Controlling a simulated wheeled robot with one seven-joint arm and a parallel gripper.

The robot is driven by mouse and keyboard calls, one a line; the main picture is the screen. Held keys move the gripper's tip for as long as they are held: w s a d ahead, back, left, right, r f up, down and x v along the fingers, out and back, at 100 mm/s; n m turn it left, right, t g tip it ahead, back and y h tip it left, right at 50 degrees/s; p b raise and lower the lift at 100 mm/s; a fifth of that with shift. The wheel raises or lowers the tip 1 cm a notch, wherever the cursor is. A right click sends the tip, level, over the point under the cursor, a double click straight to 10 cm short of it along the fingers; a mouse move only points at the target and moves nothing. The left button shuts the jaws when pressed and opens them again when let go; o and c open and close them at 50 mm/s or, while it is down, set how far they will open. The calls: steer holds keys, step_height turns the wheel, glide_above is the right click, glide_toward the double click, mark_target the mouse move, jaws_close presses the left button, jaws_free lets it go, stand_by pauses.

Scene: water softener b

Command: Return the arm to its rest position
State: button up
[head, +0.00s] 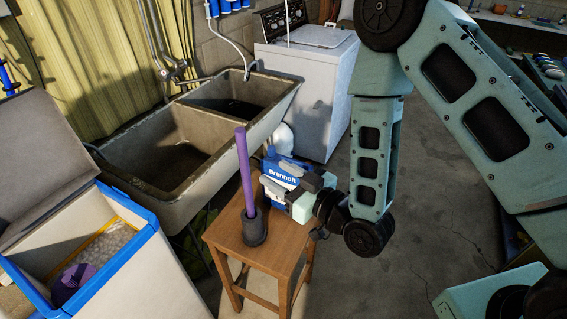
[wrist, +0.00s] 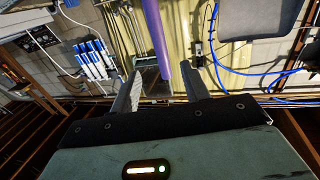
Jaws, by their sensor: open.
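My gripper (head: 263,171) is open and empty at the end of my arm, above a small wooden stool (head: 268,252). Its two grey fingers point left, towards an upright purple stick (head: 243,172) set in a black cup-like base (head: 254,228) on the stool. In the head view the fingertips look just right of the stick. In the wrist view my gripper (wrist: 162,69) has its fingers spread, with the purple stick (wrist: 155,35) showing in line with the gap. A blue and white box marked "Brennolt" (head: 284,168) stands on the stool, partly hidden by my gripper.
A concrete double sink (head: 180,137) stands behind the stool, and a white washing machine (head: 305,85) further back. An open cabinet with a blue rim (head: 135,232) is at the left, with pale granules and a purple thing inside. Bare floor lies to the right.

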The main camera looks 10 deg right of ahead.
steer(key=shift+s+d+p, duration=0.2)
steer(key=shift+s+p, duration=0.1)
steer(key=shift+p, duration=0.2)
steer(key=s+d+r+g+h+b, duration=0.1)
steer(key=s+d+g+h+b, duration=0.1)
steer(key=s, duration=0.5)
steer(key=s+d+r+g+h+b, duration=0.2)
steer(key=s+g+h, duration=0.3)
steer(key=s+g, duration=0.2)
steer(key=s+d+r+g+h+b, duration=0.1)
steer(key=s+d+g+h+b, duration=0.1)
steer(key=s+g, duration=0.3)
steer(key=shift+s+r+h+b, duration=0.35)
steer(key=shift+s+h+b, duration=0.2)
steer(key=shift+s+h, duration=0.45)
